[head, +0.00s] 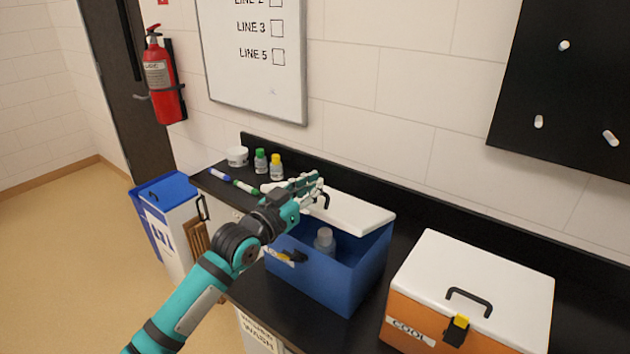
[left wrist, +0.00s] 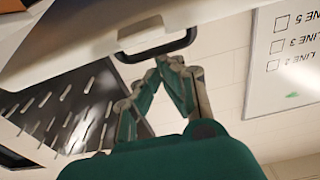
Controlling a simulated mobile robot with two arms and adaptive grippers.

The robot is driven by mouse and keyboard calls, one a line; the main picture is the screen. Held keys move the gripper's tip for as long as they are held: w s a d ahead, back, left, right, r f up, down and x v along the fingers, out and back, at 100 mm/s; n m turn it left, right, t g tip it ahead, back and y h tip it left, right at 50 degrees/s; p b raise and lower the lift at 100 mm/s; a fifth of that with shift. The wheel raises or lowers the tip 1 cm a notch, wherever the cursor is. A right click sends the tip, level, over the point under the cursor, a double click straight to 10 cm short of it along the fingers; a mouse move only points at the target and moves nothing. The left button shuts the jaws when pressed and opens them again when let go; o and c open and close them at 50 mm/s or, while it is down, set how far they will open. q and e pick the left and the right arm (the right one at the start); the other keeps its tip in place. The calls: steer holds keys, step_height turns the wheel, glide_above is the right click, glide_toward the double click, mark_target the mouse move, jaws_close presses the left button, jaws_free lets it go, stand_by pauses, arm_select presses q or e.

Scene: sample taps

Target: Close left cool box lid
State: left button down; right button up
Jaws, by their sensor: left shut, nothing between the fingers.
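The left cool box (head: 335,285) is blue and stands on the black counter. Its white lid (head: 358,212) is open, and I look into the box from the front. A bottle (head: 325,240) stands inside. My left gripper (head: 319,182) is shut and empty at the lid's upper left part, near its black handle (head: 326,201). In the left wrist view, the shut fingertips (left wrist: 170,62) are close to the lid's handle (left wrist: 158,48), below the white lid (left wrist: 95,40). I cannot tell whether they touch. My right gripper is not in view.
An orange cool box (head: 410,325) with a shut white lid stands to the right. Two small bottles (head: 268,165), a white tub (head: 237,156) and markers (head: 232,181) lie at the counter's left end. A wall runs behind the counter.

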arm_select(q)
steer(key=s+f+b, duration=0.1)
steer(key=a+f+b, duration=0.1)
steer(key=f, duration=0.1)
steer(key=s+a+f+b, duration=0.1)
steer(key=shift+s+f, duration=0.2)
steer(key=shift+s, duration=0.1)
step_height(320, 180, down, 3)
steer(key=t+b, duration=0.1)
steer(key=b, duration=0.2)
steer(key=shift+s+a+r+h, duration=0.1)
steer(key=shift+s+r+h, duration=0.1)
steer(key=shift+h, duration=0.2)
steer(key=shift+s+a+f, duration=0.15)
steer(key=shift+s+a, duration=0.05)
steer(key=shift+s, duration=0.05)
